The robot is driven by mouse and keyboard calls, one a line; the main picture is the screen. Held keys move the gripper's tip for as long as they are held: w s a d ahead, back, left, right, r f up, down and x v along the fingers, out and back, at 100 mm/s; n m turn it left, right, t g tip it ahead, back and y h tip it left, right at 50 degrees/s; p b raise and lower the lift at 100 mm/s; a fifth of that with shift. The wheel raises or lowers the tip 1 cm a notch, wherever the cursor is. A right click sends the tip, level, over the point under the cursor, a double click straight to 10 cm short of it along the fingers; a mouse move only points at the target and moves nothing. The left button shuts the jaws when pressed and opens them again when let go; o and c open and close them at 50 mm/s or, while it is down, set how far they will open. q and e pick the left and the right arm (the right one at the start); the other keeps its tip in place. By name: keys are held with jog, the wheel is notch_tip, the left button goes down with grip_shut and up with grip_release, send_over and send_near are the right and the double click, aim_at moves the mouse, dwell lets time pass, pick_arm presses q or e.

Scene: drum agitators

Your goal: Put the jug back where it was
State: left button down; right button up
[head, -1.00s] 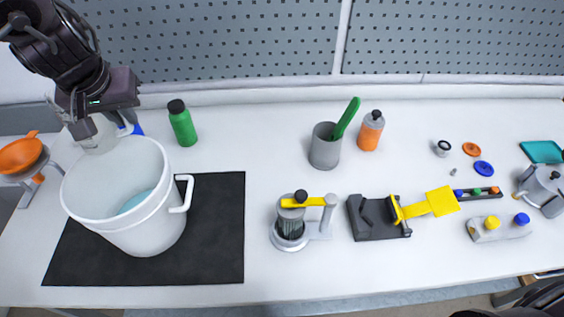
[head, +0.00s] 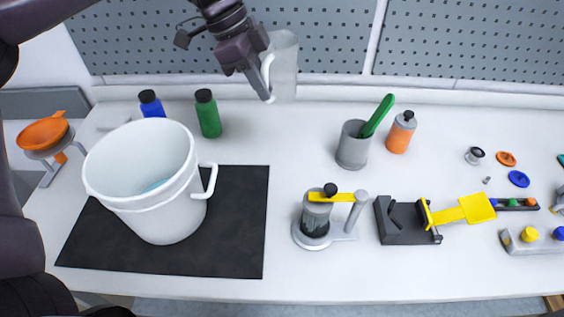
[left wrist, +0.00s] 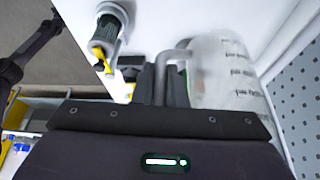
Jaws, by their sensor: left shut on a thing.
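A translucent white jug (head: 285,66) hangs in the air in front of the pegboard, near the top middle of the head view. My left gripper (head: 267,75) is shut on its handle, at the jug's left side. In the left wrist view the jug (left wrist: 225,72) shows at upper right, with dark markings on its wall, and my left gripper's fingers (left wrist: 165,82) are at its handle. The jug is clear of the table. My right gripper is not in view.
A white bucket (head: 150,205) stands on a black mat (head: 235,240). Blue (head: 152,106) and green (head: 208,115) bottles stand behind it. A grey cup (head: 352,150), an orange bottle (head: 401,133) and a yellow-armed device (head: 316,215) are to the right. The table below the jug is bare.

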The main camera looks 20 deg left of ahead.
pick_arm(q)
jog(key=shift+m, duration=0.4)
jog(key=shift+f, duration=0.25)
notch_tip(320, 180, down, 19)
jog(key=b, duration=0.3)
jog(key=shift+a+f, duration=0.1)
jog(key=shift+f, duration=0.1)
jog(key=shift+s, duration=0.1)
